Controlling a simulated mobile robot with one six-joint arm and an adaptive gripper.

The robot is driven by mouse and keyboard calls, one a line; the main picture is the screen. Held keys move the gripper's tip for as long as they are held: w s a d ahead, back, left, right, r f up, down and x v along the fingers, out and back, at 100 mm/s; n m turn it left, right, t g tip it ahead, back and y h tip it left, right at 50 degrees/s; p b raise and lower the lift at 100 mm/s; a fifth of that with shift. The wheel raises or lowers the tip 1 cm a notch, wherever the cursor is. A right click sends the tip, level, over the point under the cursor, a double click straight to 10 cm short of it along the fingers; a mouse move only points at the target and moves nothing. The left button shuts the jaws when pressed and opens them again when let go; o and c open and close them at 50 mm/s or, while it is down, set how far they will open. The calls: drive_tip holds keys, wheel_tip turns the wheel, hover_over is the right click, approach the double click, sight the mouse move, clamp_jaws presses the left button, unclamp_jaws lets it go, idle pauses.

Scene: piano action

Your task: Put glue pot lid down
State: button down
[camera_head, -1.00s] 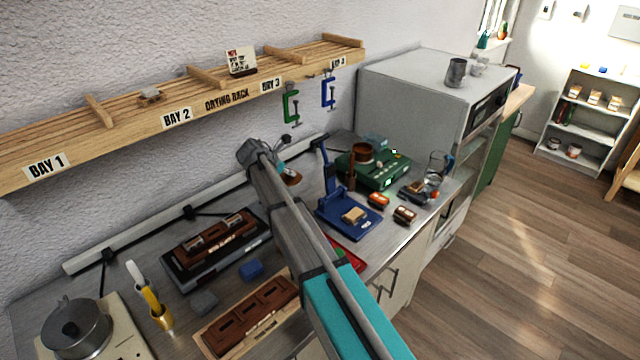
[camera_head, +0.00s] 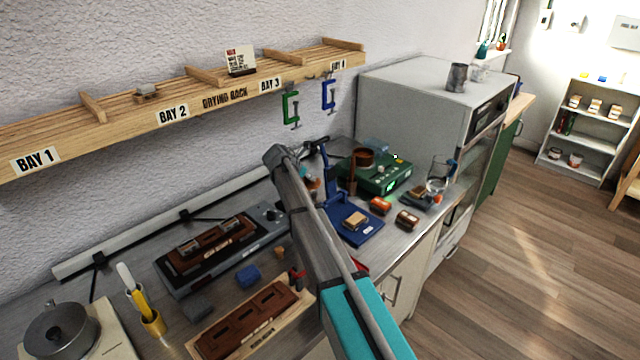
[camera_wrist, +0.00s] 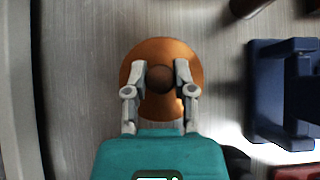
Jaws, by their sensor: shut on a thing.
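The glue pot lid (camera_wrist: 160,52) is a round copper disc with a dark knob (camera_wrist: 160,78), seen from above in the wrist view. My gripper (camera_wrist: 160,70) is shut on the knob, one finger on each side. The steel bench top is beneath the lid; I cannot tell whether the lid touches it. In the head view my arm hides most of the lid, and only a small copper edge (camera_head: 313,184) shows. The copper glue pot (camera_head: 362,158) sits on a green heater unit (camera_head: 390,178) to the right.
A blue stand (camera_wrist: 268,95) is close to the lid's right in the wrist view, and in the head view (camera_head: 352,228). A wall rail (camera_head: 150,242) runs along the back. Bare steel surrounds the lid. The drying rack (camera_head: 215,100) overhangs the bench.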

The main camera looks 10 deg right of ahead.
sight(318, 179)
drive_tip(key=shift+w+d+f, duration=0.15)
drive_tip(key=shift+w+d, duration=0.1)
drive_tip(key=shift+d, duration=0.05)
drive_tip(key=shift+f, duration=0.1)
drive_tip(key=shift+w+d+r+b+x, duration=0.1)
drive_tip(key=shift+b+x, duration=0.35)
drive_tip(key=shift+x, duration=0.3)
drive_tip(key=shift+w+d+r+b+x, duration=0.15)
drive_tip(key=shift+b+x, duration=0.35)
drive_tip(key=shift+x, duration=0.3)
drive_tip(key=shift+s+d+r+b+x, duration=0.1)
drive_tip(key=shift+b+x, duration=0.35)
drive_tip(key=shift+x, duration=0.3)
drive_tip(key=shift+f, duration=0.2)
drive_tip(key=shift+c, duration=2.2)
unclamp_jaws()
drive_tip(key=shift+r, duration=0.25)
